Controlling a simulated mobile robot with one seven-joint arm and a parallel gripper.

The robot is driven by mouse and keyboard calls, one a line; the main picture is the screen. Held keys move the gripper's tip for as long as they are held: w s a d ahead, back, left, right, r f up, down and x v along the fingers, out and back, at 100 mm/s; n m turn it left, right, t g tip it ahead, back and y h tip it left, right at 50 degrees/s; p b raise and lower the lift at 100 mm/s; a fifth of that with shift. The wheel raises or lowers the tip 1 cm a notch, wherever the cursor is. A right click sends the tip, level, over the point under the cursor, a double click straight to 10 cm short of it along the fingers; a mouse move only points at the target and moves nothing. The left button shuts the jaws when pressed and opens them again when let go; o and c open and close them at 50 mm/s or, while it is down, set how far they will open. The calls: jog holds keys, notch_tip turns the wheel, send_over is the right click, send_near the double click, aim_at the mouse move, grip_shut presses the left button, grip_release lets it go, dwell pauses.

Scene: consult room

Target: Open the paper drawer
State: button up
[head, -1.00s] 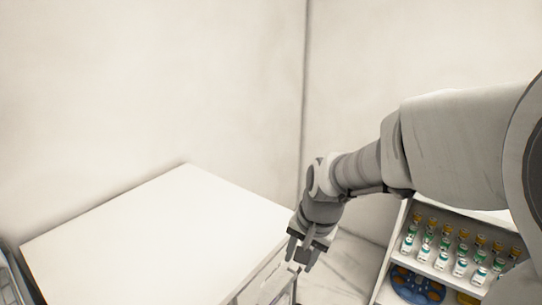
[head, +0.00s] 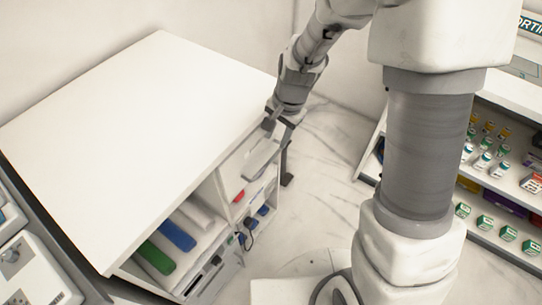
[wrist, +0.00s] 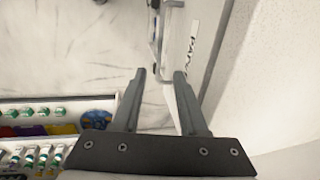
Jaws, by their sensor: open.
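The paper drawer is in the right-hand part of the white cabinet (head: 130,110), under its top. In the wrist view its pale front (wrist: 198,35) carries a dark printed label, read sideways, and a slim metal handle (wrist: 157,35) stands off to its left. My gripper (wrist: 160,74) is open, with both fingers apart and nothing between them. The handle lies beyond the fingertips, near the gap, and I see no clear contact. In the head view my gripper (head: 276,150) is at the cabinet's far right front and partly hides the drawer, so how far it is open cannot be told.
Open shelves in the cabinet hold a blue binder (head: 177,236) and a green binder (head: 155,258). A shelf unit (head: 515,185) with vials and small boxes stands at the right, partly behind my arm. Pale marble floor (head: 335,150) is free between them.

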aim_at(270, 160)
jog(key=f, duration=0.3)
jog(key=w+a+f+b, duration=0.1)
jog(key=f, duration=0.3)
jog(key=f+b, duration=0.1)
jog(key=f, duration=0.2)
jog(key=shift+w+a+f, duration=0.15)
jog(key=shift+a+f, duration=0.1)
jog(key=shift+f, duration=0.05)
grip_shut()
dwell(0.9)
